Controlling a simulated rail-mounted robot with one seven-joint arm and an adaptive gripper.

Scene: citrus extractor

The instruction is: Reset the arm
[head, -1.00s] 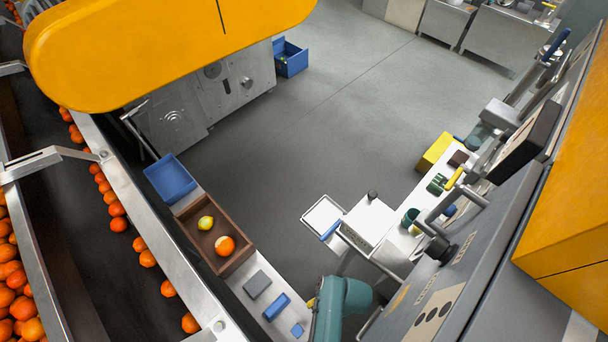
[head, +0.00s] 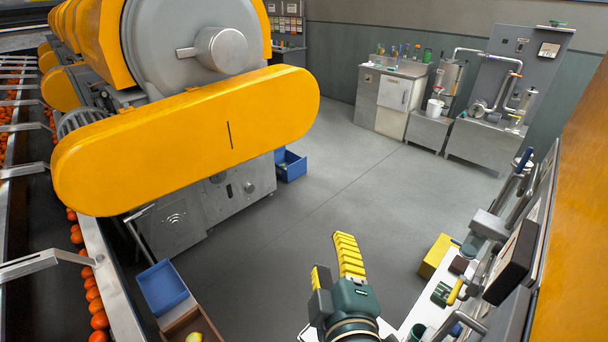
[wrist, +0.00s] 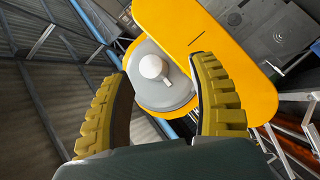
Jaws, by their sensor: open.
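My gripper (head: 333,262) has yellow ribbed fingers on a dark green body. It is raised over the floor at the lower middle of the head view. In the wrist view my gripper (wrist: 166,90) shows its two fingers spread apart with nothing between them. Beyond the fingers are the yellow cover (wrist: 237,62) and grey drum (wrist: 160,95) of the extractor. In the head view the yellow cover (head: 185,140) and grey drum (head: 195,45) stand at the upper left, apart from my gripper.
An orange-filled conveyor (head: 85,285) runs along the left. A blue bin (head: 162,287) and a brown tray (head: 192,325) with a yellow fruit (head: 194,337) are at lower left. A yellow box (head: 436,256) and a control panel (head: 512,262) stand at right. The middle floor (head: 330,200) is clear.

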